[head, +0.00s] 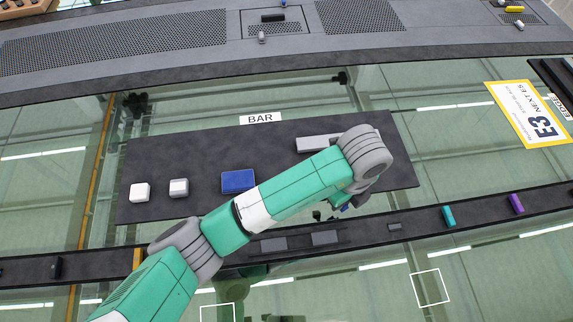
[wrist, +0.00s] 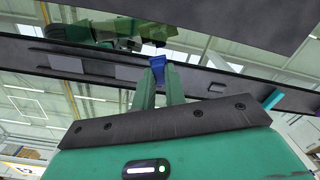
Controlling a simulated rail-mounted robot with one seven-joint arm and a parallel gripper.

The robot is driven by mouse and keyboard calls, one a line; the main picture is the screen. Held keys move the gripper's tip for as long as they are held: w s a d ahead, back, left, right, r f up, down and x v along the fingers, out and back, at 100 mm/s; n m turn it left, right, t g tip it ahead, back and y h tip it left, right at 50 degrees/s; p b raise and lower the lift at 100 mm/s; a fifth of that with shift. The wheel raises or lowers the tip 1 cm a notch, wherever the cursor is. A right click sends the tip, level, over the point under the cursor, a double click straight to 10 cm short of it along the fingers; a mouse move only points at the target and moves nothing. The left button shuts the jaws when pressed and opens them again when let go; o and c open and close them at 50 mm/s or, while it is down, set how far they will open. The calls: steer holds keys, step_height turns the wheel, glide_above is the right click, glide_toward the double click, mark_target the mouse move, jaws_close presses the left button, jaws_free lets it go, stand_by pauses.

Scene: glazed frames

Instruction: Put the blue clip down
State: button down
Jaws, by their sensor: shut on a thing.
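The blue clip (wrist: 156,64) shows in the wrist view between the tips of my gripper (wrist: 160,80), which is shut on it. In the head view my gripper (head: 338,204) is mostly hidden behind my own arm, near the lower edge of the dark board. Only a small blue bit of the clip (head: 344,208) shows there. In the wrist view the clip appears in front of the dark rail (wrist: 115,72); I cannot tell whether it touches anything below.
The dark board (head: 210,150), labelled BAR, bears a blue block (head: 238,181), two pale blocks (head: 140,192) (head: 179,188) and a grey bar (head: 312,143). The dark rail (head: 425,222) carries a teal clip (head: 448,216), a purple clip (head: 516,203) and a small grey piece (head: 395,227). White square outlines (head: 430,287) mark clear glass.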

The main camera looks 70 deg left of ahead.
steer(key=s+m+b, duration=0.1)
steer(key=s+m, duration=0.4)
steer(key=s, duration=0.1)
steer(key=shift+w+a+f, duration=0.15)
steer(key=shift+w+a, duration=0.1)
steer(key=shift+w, duration=0.1)
steer(key=w+a+b, duration=0.1)
steer(key=w+b, duration=0.1)
steer(key=w, duration=0.1)
steer(key=w+a+f+b, duration=0.1)
steer(key=w+a+b, duration=0.1)
steer(key=w, duration=0.1)
steer(key=w+a+b, duration=0.2)
steer(key=w+b, duration=0.1)
steer(key=shift+a+f, duration=0.25)
steer(key=shift+f, duration=0.15)
steer(key=w+a, duration=0.3)
steer(key=w, duration=0.1)
steer(key=shift+r, duration=0.35)
steer(key=shift+s+f, duration=0.1)
steer(key=shift+f, duration=1.65)
